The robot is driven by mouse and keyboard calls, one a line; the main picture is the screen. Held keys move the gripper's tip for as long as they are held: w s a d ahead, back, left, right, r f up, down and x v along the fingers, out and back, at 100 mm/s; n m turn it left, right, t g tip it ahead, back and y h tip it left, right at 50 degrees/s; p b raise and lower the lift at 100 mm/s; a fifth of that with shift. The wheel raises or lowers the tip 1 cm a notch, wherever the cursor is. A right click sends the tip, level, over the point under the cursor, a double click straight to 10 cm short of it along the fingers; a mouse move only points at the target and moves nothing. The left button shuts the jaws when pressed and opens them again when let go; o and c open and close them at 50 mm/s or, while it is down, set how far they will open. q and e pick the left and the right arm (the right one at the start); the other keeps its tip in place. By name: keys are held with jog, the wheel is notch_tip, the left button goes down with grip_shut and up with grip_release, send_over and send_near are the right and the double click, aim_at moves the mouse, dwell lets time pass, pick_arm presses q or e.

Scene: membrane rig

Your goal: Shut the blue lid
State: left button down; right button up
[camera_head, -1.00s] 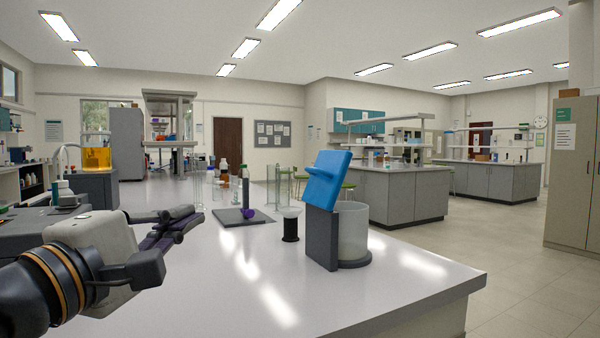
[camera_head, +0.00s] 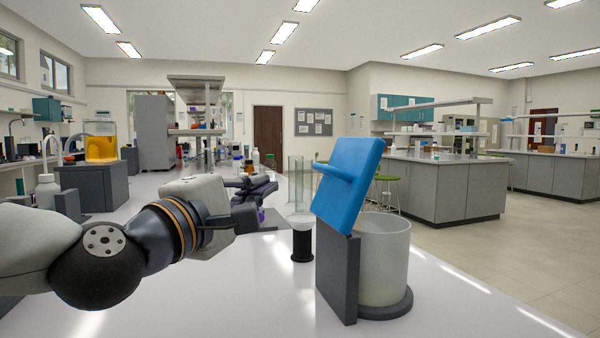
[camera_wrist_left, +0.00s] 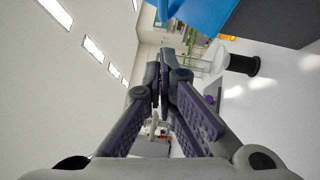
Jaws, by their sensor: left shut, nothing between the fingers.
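The blue lid (camera_head: 350,185) stands raised and tilted on a dark grey upright bracket (camera_head: 338,275), with a bar handle on its left face. Beside the bracket a translucent cylindrical vessel (camera_head: 382,262) sits on a dark round base, its top uncovered. My left gripper (camera_head: 268,188) is shut and empty, to the left of the lid and apart from it. In the left wrist view the gripper (camera_wrist_left: 162,75) has its fingers together, and part of the blue lid (camera_wrist_left: 205,14) shows at the top. My right gripper is out of view.
A white funnel on a black stand (camera_head: 302,240) is just left of the bracket. A tank of orange liquid (camera_head: 101,148) and a white bottle (camera_head: 47,190) are at the far left. The white bench (camera_head: 240,300) is clear in front.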

pick_arm(q)
jog(key=w+d+r, duration=0.1)
jog(key=w+d, duration=0.4)
jog(key=d, duration=0.1)
jog(key=shift+w+r, duration=0.2)
jog(key=shift+w, duration=0.15)
